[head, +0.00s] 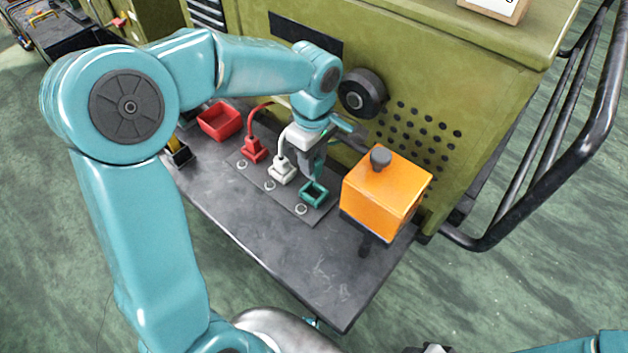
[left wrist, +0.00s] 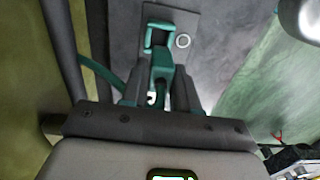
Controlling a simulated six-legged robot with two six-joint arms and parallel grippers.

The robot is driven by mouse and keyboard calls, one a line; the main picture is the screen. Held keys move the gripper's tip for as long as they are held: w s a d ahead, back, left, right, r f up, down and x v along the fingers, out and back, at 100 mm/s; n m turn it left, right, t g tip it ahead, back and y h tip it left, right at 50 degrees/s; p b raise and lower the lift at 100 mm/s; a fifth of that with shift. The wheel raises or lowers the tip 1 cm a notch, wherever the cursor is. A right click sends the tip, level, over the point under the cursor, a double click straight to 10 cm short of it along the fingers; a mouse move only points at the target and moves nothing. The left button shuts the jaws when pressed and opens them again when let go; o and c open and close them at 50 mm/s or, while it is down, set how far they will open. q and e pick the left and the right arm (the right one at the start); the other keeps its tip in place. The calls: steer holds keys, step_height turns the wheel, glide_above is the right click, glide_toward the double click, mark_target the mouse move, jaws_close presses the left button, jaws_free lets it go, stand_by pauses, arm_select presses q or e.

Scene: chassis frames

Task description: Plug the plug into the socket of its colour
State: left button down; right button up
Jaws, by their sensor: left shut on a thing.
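My left gripper (head: 316,160) is shut on a green plug, which shows between the fingers in the left wrist view (left wrist: 162,66). A green cord runs from the plug. The green socket (head: 314,194) is an open square frame on the dark panel; it also shows in the left wrist view (left wrist: 148,40). The plug is close to the socket's rim, and the opening still shows empty. Whether they touch is unclear. A white plug (head: 283,170) and a red plug (head: 254,150) stand in a row beside it, each on its own socket. My right gripper is not visible.
An orange box (head: 386,192) with a dark knob stands close right of the green socket. A red bin (head: 219,122) sits at the back left. An olive cabinet (head: 450,100) rises behind the bench (head: 300,265), whose front is clear.

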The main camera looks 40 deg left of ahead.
arm_select(q)
step_height(320, 180, down, 8)
steer(key=shift+r, duration=0.1)
stand_by(0.4)
steer(key=shift+f+b, duration=0.2)
steer(key=shift+b, duration=0.2)
steer(key=c, duration=0.8)
jaws_free()
steer(key=shift+r, duration=0.1)
steer(key=shift+c, duration=0.2)
steer(key=shift+r, duration=0.15)
step_height(320, 180, up, 12)
steer(key=shift+r+p, duration=0.1)
steer(key=shift+p, duration=0.55)
steer(key=shift+w, duration=0.1)
